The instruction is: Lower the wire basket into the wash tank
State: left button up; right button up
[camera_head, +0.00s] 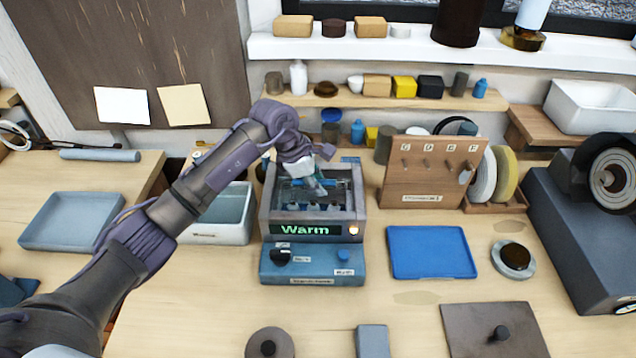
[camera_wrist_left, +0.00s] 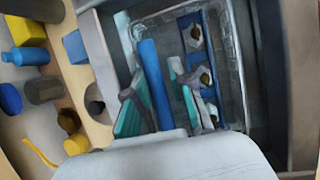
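The wash tank (camera_head: 265,215) is a grey box with a lit "Warm" display on its front. The wire basket (camera_head: 345,195) shows within the tank's opening; how deep it sits is hard to tell. In the left wrist view the basket's clear mesh wall (camera_wrist_left: 238,75) surrounds a blue strip with several pale hexagonal pieces (camera_wrist_left: 193,38). A blue bar (camera_wrist_left: 151,75) crosses the basket. My left gripper (camera_head: 318,190) points down over the basket. In the wrist view its teal fingers (camera_wrist_left: 158,85) stand apart on either side of the bar, with a gap visible. My right gripper is out of view.
A blue control box (camera_head: 310,265) stands before the tank. A pale open bin (camera_head: 225,215) is close on its left. A wooden peg board (camera_head: 425,172) and blue tray (camera_head: 430,252) are on its right. A loaded shelf (camera_head: 330,98) runs behind.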

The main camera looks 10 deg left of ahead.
pick_arm(q)
jog(key=shift+o, duration=1.2)
jog(key=shift+r, duration=0.1)
jog(key=v, duration=1.2)
